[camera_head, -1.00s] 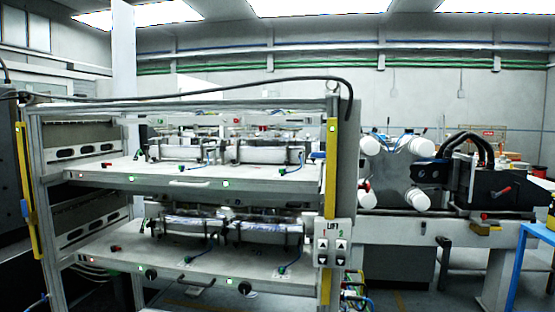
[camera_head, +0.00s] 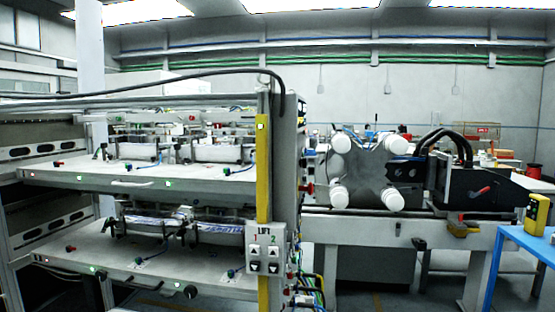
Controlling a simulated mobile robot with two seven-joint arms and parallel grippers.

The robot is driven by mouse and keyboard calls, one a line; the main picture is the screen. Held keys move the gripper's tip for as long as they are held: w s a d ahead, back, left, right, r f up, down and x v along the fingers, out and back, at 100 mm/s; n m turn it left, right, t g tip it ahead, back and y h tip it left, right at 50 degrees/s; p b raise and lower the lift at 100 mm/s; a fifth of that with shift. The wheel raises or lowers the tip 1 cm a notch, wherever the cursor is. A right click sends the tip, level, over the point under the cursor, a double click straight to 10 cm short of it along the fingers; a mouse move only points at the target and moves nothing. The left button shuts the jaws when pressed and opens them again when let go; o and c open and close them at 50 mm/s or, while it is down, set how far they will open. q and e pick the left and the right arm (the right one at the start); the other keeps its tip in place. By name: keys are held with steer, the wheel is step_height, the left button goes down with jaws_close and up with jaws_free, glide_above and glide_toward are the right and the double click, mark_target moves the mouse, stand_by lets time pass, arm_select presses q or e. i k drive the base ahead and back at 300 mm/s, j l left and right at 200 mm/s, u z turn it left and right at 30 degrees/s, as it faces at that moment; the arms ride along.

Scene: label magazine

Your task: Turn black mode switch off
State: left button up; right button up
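The label magazine rack (camera_head: 130,182) fills the left half of the head view, with two drawer-like shelves. Black round knobs sit on the front edge of its lower shelf: one right of centre (camera_head: 190,291) and one farther left (camera_head: 102,276). Either could be the black mode switch; I cannot tell which, nor read its position. Small lit green indicators (camera_head: 168,184) show on the shelf fronts. A white LIFT panel (camera_head: 267,248) with arrow buttons is on the rack's right post. Neither of my grippers shows.
A machine with white rollers (camera_head: 340,170) and a long grey bench stands right of the rack. Coloured cables (camera_head: 312,290) hang beside the rack's right post.

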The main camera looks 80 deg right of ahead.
mark_target(303, 162)
steer(key=k+l+z, duration=0.15)
steer(key=z, duration=2.35)
steer(key=i+l+z, duration=0.2)
steer(key=k+l, duration=0.1)
steer(key=l, duration=0.05)
